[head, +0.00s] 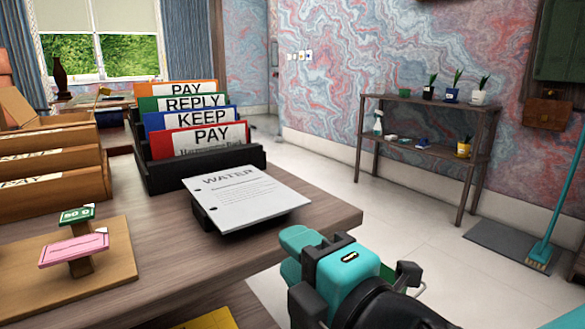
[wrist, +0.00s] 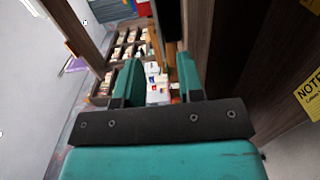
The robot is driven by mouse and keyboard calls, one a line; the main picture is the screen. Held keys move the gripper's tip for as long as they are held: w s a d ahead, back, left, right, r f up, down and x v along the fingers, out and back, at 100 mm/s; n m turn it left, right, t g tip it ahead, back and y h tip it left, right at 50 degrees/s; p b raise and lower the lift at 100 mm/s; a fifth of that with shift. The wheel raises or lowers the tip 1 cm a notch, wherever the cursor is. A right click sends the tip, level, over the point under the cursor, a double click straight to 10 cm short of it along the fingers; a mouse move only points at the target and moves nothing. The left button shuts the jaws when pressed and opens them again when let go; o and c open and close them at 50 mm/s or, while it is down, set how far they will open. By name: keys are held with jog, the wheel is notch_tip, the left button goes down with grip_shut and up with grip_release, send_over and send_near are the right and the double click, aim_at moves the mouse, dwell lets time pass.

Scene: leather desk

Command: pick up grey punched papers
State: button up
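The grey punched papers (head: 245,197) lie flat near the desk's right edge in the head view. The top sheet is headed "WATER" and has two dark punched holes along its left side. A dark object shows beneath the papers. My teal gripper (head: 297,240) is beyond the desk's right edge, to the lower right of the papers and apart from them. In the wrist view my gripper (wrist: 157,62) has its two fingers apart with nothing between them. I cannot make out the papers for certain in the wrist view.
A black file rack (head: 205,168) with labelled folders stands just behind the papers. Wooden trays (head: 50,165) and a stand with green and pink tags (head: 75,250) are to the left. Open floor lies right of the desk, with a plant shelf (head: 428,150) by the wall.

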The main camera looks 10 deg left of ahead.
aim_at(264, 219)
jog(key=p+x, duration=0.1)
jog(key=x, duration=0.3)
jog(key=shift+d+r+p, duration=0.1)
jog(key=shift+r+p, duration=0.05)
jog(key=shift+p, duration=0.15)
jog(key=p+x, duration=0.3)
jog(key=x, duration=0.2)
jog(key=shift+w+d+r, duration=0.15)
jog(key=shift+d, duration=0.05)
jog(key=shift+w+a+f, duration=0.15)
jog(key=shift+a+f, duration=0.05)
jog(key=shift+a, duration=0.05)
grip_shut()
